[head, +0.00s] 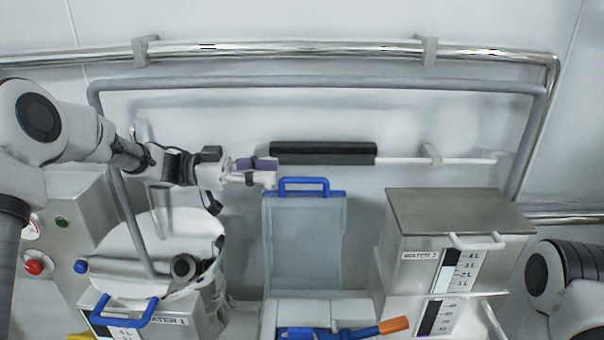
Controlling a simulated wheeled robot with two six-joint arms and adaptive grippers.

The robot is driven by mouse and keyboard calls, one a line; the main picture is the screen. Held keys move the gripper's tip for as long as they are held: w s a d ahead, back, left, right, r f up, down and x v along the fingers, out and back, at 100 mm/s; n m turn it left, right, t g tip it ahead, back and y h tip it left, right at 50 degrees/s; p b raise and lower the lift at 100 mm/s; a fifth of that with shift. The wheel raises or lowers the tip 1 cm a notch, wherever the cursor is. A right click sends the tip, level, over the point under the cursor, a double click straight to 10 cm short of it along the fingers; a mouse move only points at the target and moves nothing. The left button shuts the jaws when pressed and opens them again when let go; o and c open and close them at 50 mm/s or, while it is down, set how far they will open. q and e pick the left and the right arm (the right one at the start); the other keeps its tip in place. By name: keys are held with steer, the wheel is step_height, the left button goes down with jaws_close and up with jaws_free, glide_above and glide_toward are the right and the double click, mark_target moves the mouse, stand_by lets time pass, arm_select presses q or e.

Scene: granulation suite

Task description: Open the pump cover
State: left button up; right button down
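The pump cover (303,243) is a translucent grey panel with a blue rim. It stands upright behind the white pump housing (305,311), with a blue handle (304,182) on its top edge. Blue pump parts and a lever with an orange end (393,325) show at the housing, cut by the lower picture edge. My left gripper (266,173) points right, its tips close to the left end of the blue handle. I cannot tell whether they touch it or how far apart the fingers are. My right gripper is out of view; only part of my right arm shows at lower right.
A steel box labelled WATER (460,218) stands right of the cover. A WATER 1 box (180,322) with a blue handle (119,314) and a white round vessel (190,240) are at left. Pipe rails (300,48) and a dark bar (323,153) run along the back wall.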

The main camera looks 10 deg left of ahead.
mark_target(285, 179)
arm_select(q)
steer(key=f, duration=0.2)
steer(key=shift+w+a+f+p, duration=0.15)
steer(key=shift+w+f+p, duration=0.15)
steer(key=shift+w+f, duration=0.1)
steer(key=d, duration=0.1)
steer(key=w+d+p, duration=0.1)
steer(key=d, duration=0.1)
steer(key=shift+w+d, duration=0.25)
steer(key=shift+d, duration=0.15)
steer(key=d+p, duration=0.1)
steer(key=d, duration=0.2)
steer(key=shift+d+r, duration=0.15)
steer(key=shift+d, duration=0.35)
steer(key=shift+w+a, duration=0.1)
steer(key=shift+a, duration=0.2)
steer(key=shift+w+a, duration=0.1)
steer(key=shift+a, duration=0.05)
steer(key=shift+c, duration=0.9)
jaws_close()
